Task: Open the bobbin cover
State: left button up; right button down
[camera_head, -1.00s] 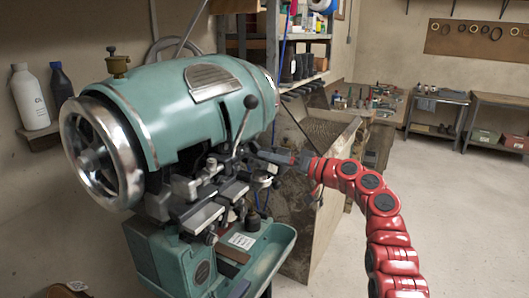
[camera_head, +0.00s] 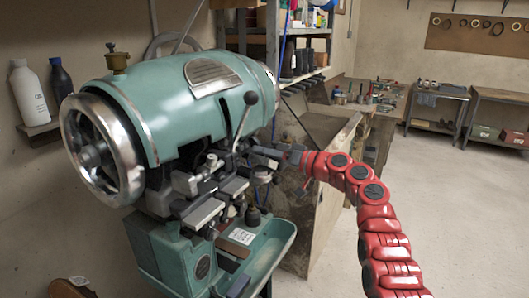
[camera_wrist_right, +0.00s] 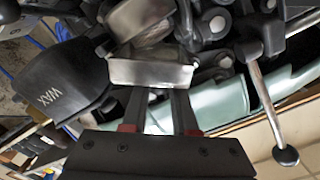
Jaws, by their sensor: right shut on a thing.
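The teal sole stitcher (camera_head: 165,95) stands at the left, with a large metal handwheel (camera_head: 100,150) on its left end. My right gripper (camera_head: 262,153) reaches in from the right to the dark metal mechanism below the body. In the right wrist view, the bobbin cover seems to be the boxy silver metal piece (camera_wrist_right: 150,73) just beyond my fingers. The right gripper (camera_wrist_right: 158,92) is shut on this piece's near edge. The exact contact is hard to see. I cannot tell how far the cover stands open. My left gripper is not in view.
A lever with a black ball knob (camera_head: 250,98) rises close to my right gripper; a ball-ended lever (camera_wrist_right: 285,155) also shows in the wrist view. A black part marked WAX (camera_wrist_right: 62,85) lies left of the fingers. The floor (camera_head: 440,220) at right is clear.

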jog(key=shift+w+f+m+b, duration=0.1)
jog(key=shift+w+m+b, duration=0.05)
jog(key=shift+m+b, duration=0.3)
jog(key=shift+w+d+m+b, duration=0.35)
jog(key=shift+w+m+b, duration=0.2)
jog(key=shift+m, duration=0.6)
jog(key=shift+w+d+m, duration=0.15)
jog(key=shift+m, duration=0.35)
jog(key=shift+w+d+m, duration=0.3)
jog(key=shift+m, duration=0.5)
jog(key=c, duration=0.7)
grip_release()
